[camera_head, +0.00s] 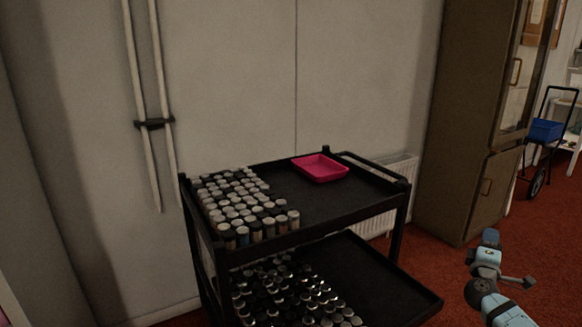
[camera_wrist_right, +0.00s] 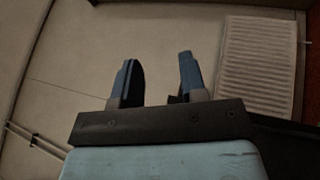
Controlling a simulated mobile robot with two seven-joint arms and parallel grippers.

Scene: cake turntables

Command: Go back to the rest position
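My right gripper (camera_head: 490,237) shows at the lower right of the head view, raised over the red floor to the right of the black cart and apart from it. In the right wrist view my right gripper (camera_wrist_right: 160,80) has its two dark blue fingers spread, with nothing between them but the wall behind. My left gripper is not in either view.
A black two-tier cart (camera_head: 375,196) stands in the middle. Several small jars (camera_head: 245,205) crowd its left half, and a pink tray (camera_head: 320,168) lies on its top shelf. A radiator (camera_wrist_right: 262,65) and a brown cabinet (camera_head: 465,130) stand behind. Red floor (camera_head: 545,240) is open at right.

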